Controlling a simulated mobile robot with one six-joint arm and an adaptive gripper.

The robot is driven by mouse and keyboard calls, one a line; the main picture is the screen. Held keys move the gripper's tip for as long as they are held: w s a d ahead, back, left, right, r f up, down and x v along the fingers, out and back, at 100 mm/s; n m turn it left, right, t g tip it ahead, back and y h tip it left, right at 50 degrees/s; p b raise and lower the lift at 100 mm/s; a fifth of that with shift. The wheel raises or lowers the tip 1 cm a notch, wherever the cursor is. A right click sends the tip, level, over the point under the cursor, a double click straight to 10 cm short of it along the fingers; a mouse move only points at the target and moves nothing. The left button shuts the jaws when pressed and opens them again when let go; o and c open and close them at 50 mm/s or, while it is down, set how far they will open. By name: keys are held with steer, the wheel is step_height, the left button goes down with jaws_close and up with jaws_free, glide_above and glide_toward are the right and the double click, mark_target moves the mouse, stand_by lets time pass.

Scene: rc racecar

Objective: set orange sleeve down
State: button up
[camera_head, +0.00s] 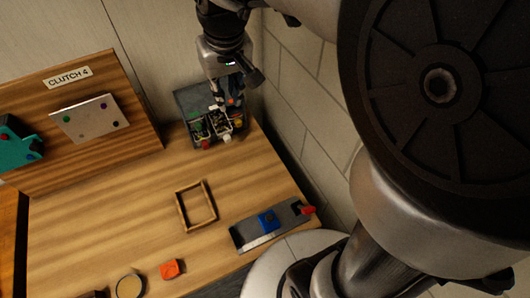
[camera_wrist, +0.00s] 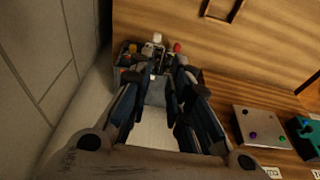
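My gripper (camera_head: 231,97) points down into a dark box of parts (camera_head: 186,99) at the back right of the wooden table. In the wrist view my gripper (camera_wrist: 160,73) has its fingertips at the box, with a gap between the fingers. Small parts crowd the tips, so a grip on one cannot be made out. A small orange piece (camera_head: 231,100) shows right by the fingertips; an orange spot (camera_wrist: 131,76) also shows in the wrist view, left of the fingers. A separate orange block (camera_head: 171,269) lies at the table's front. I cannot tell which is the sleeve.
An empty wooden frame (camera_head: 181,212) lies mid-table. A grey rail with blue and red parts (camera_head: 283,222) lies at the right edge. A board marked CLUTCH 4 (camera_head: 140,115) with a metal plate (camera_head: 80,122) stands at left. A brick wall (camera_head: 310,110) is close at right.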

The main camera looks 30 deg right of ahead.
steer(key=s+t, duration=0.1)
steer(key=s, duration=1.9)
steer(key=shift+s+f+t, duration=0.2)
steer(key=shift+f+t, duration=0.2)
steer(key=shift+f, duration=0.05)
step_height(320, 180, down, 4)
steer(key=b, duration=0.4)
steer(key=shift+f, duration=0.25)
